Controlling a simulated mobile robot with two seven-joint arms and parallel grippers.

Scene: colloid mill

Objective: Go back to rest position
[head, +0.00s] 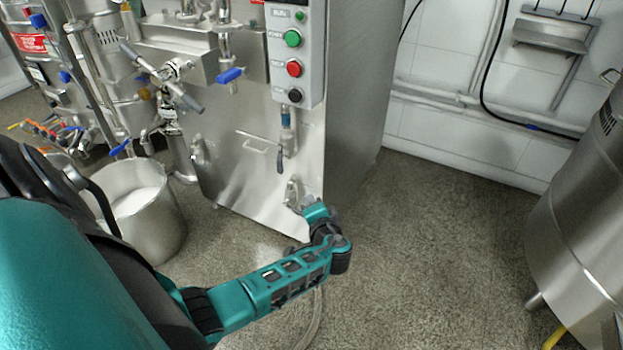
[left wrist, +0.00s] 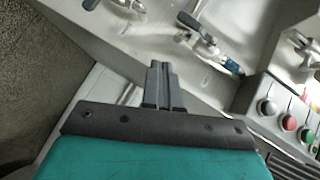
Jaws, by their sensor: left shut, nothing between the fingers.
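My left arm, teal and black, reaches in from the left of the head view toward the steel colloid mill (head: 350,110). My left gripper (head: 310,201) is close to the lower front of the mill's cabinet, near a small valve fitting there; I cannot tell whether it touches. In the left wrist view the fingers of my left gripper (left wrist: 160,70) are together with nothing between them. The mill's control box (head: 293,55) carries green, red and black buttons, which also show in the left wrist view. My right gripper is not in view.
A steel bucket (head: 150,225) with white contents stands on the floor at left, close to my left arm. A round steel vessel (head: 580,190) stands at the right. The speckled floor (head: 430,240) between the mill and the vessel is clear. Blue-handled valves (head: 231,75) stick out from the mill.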

